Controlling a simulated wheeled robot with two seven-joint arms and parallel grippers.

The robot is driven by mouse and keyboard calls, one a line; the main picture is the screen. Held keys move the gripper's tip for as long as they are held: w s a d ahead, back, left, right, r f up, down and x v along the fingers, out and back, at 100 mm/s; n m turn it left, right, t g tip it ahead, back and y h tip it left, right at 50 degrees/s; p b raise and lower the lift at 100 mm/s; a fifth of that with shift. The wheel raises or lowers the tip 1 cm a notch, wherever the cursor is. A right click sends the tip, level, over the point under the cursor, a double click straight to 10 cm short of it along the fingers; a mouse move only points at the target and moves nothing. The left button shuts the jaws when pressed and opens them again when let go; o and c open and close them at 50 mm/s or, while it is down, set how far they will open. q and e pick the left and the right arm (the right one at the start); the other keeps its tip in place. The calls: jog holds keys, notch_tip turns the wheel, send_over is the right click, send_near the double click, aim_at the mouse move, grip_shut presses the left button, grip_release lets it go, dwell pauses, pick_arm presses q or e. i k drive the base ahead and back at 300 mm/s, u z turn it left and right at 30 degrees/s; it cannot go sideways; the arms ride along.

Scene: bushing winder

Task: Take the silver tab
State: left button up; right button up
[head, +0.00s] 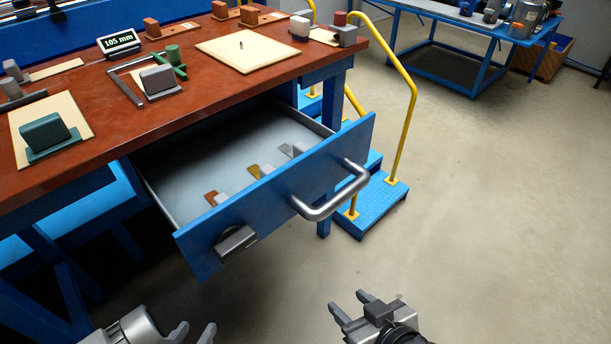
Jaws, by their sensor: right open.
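The silver tab (286,150) lies in the open blue drawer (205,150), toward its right end near the front panel. It is the farthest right of three tabs in a row.
The drawer front has a thick metal handle (335,200) on its right. The red-brown tabletop (190,90) overhangs the drawer's rear and carries blocks, plates and a display reading 105 mm (119,42). Blue steps (370,205) with yellow rails stand to the right.

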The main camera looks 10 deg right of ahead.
aim_at(299, 147)
jog(key=k, duration=0.35)
jog(key=u, duration=0.85)
jog(key=i, duration=0.65)
jog(key=z, duration=1.3)
